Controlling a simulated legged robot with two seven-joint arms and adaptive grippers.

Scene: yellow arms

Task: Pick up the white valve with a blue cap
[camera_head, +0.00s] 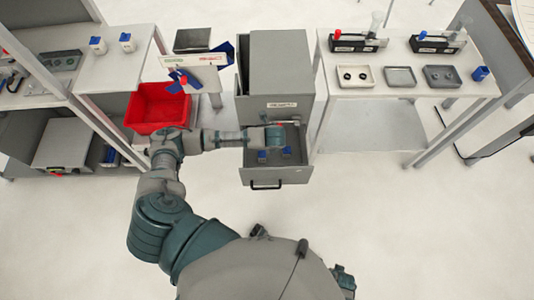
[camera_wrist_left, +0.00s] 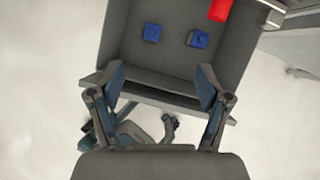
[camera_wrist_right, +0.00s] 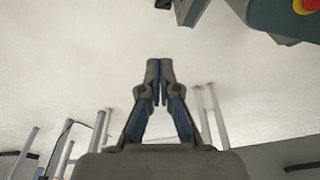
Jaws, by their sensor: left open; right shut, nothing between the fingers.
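Two small blue-topped pieces, (camera_head: 262,157) and (camera_head: 286,152), sit in the open grey drawer (camera_head: 275,176). In the left wrist view they show as blue squares, (camera_wrist_left: 152,32) and (camera_wrist_left: 197,39), apart from each other; any white body is hidden there. Two white pieces with blue caps, (camera_head: 97,46) and (camera_head: 127,43), stand on the left table. My left gripper (camera_wrist_left: 161,82) is open and empty above the drawer, with the blue pieces beyond its fingertips. My right gripper (camera_wrist_right: 159,72) is shut and empty, away from these pieces.
A red object (camera_wrist_left: 220,8) lies in the drawer. A red bin (camera_head: 158,107) stands left of the grey cabinet (camera_head: 278,65). The right table (camera_head: 420,103) holds several trays, racks and a blue cup (camera_head: 480,74). The floor in front is clear.

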